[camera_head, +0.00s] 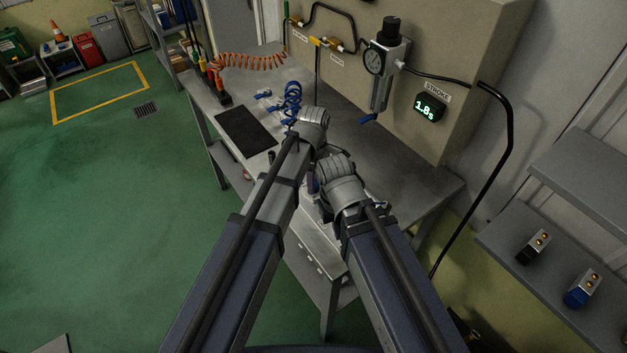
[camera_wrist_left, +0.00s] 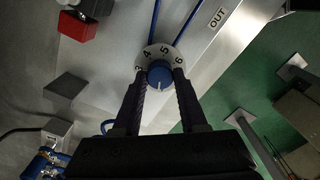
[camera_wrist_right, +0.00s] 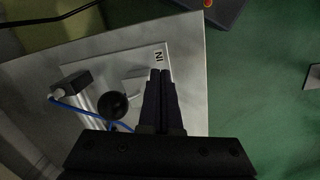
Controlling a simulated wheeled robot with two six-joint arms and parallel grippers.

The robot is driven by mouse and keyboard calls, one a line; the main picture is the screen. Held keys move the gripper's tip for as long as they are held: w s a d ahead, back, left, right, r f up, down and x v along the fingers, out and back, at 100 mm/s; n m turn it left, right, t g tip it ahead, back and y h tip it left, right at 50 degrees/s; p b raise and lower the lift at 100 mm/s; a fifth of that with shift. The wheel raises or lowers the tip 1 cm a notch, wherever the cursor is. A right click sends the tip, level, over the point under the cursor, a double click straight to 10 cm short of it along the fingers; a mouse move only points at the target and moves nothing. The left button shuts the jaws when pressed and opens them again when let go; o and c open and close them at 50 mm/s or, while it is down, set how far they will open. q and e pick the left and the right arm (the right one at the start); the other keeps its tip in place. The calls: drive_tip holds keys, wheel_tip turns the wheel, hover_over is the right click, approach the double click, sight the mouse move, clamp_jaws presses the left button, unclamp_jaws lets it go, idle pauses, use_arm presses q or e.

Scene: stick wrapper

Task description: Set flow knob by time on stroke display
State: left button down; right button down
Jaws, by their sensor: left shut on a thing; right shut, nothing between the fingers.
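The blue flow knob (camera_wrist_left: 159,72) sits over a pale dial with the numbers 3 to 6 along its upper side. A white mark shows at the knob's lower edge in this view. My left gripper (camera_wrist_left: 160,82) is shut on the knob, one finger on each side. The stroke display (camera_head: 430,107) on the wall panel reads 1.8s in green. My right gripper (camera_wrist_right: 161,76) is shut and empty, its tips beside the IN label (camera_wrist_right: 159,57) on a metal plate. In the head view my arms hide the knob.
A regulator with a round gauge (camera_head: 374,62) hangs on the panel left of the display. A black mat (camera_head: 246,132) and coiled blue hose (camera_head: 292,98) lie on the bench. A red block (camera_wrist_left: 77,26) stands near the knob. A shelf (camera_head: 572,262) is at the right.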

use_arm(q)
drive_tip(key=shift+m, duration=0.3)
drive_tip(key=m, duration=1.6)
drive_tip(key=shift+m, duration=0.4)
drive_tip(key=m, duration=0.3)
drive_tip(key=shift+m, duration=0.3)
drive_tip(key=m, duration=0.6)
drive_tip(key=shift+m, duration=0.3)
